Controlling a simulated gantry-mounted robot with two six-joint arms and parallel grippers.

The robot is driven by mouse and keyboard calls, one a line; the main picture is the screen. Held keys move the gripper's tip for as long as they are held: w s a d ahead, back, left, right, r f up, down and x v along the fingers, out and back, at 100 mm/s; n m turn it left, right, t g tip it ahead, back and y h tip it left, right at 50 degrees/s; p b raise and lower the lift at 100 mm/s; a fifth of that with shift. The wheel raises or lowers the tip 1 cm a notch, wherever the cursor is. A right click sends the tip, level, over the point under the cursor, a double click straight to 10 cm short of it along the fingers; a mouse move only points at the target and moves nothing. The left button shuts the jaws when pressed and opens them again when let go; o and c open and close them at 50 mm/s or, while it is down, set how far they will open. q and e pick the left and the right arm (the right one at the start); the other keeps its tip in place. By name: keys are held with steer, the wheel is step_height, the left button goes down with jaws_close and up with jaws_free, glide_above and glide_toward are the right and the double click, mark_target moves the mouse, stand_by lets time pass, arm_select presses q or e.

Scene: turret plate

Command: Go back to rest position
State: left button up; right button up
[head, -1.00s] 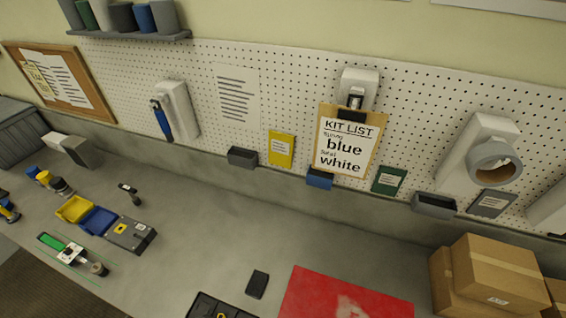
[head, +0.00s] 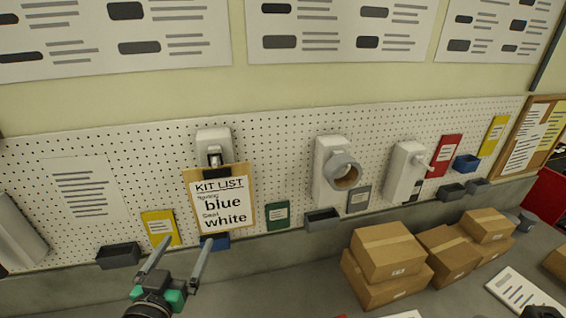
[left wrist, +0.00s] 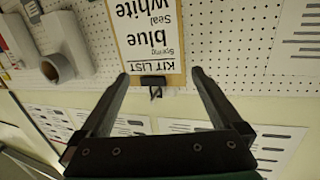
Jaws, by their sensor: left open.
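My left gripper (head: 176,262) comes up from the lower edge of the head view. Its two fingers are spread apart with nothing between them. A kit list clipboard (head: 221,203) hangs on the pegboard above and to the right of it, reading spring blue, seal white. In the left wrist view the open fingers (left wrist: 160,78) point toward the clipboard (left wrist: 150,38), which appears upside down and looks apart from them. My right gripper cannot be made out; a small dark shape sits at the lower right corner of the head view.
A white pegboard (head: 290,165) spans the wall, with tape dispenser (head: 338,172), small dark bins (head: 119,256) and coloured cards. Cardboard boxes (head: 389,251) stand on the bench at the right. A white sheet (head: 524,294) lies near them. The wall above carries posters.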

arm_select(q)
steer(key=s+d+r+t+h, duration=0.1)
steer(key=d+r+t, duration=0.1)
steer(key=r, duration=0.6)
steer(key=s+d+r+t, duration=0.1)
steer(key=d+r+t, duration=0.1)
steer(key=r, duration=0.6)
arm_select(e)
steer(key=shift+o, duration=0.2)
arm_select(q)
steer(key=s+d+r+t+h, duration=0.1)
steer(key=s+r+t, duration=0.2)
steer(key=s+r, duration=0.4)
steer(key=s+d+r+t, duration=0.1)
steer(key=s+r+t, duration=0.2)
steer(key=s+r, duration=0.4)
step_height(320, 180, up, 5)
steer(key=shift+r+m+h, duration=0.1)
steer(key=shift+m+h, duration=0.3)
arm_select(e)
steer(key=o, duration=0.8)
steer(key=shift+c, duration=0.2)
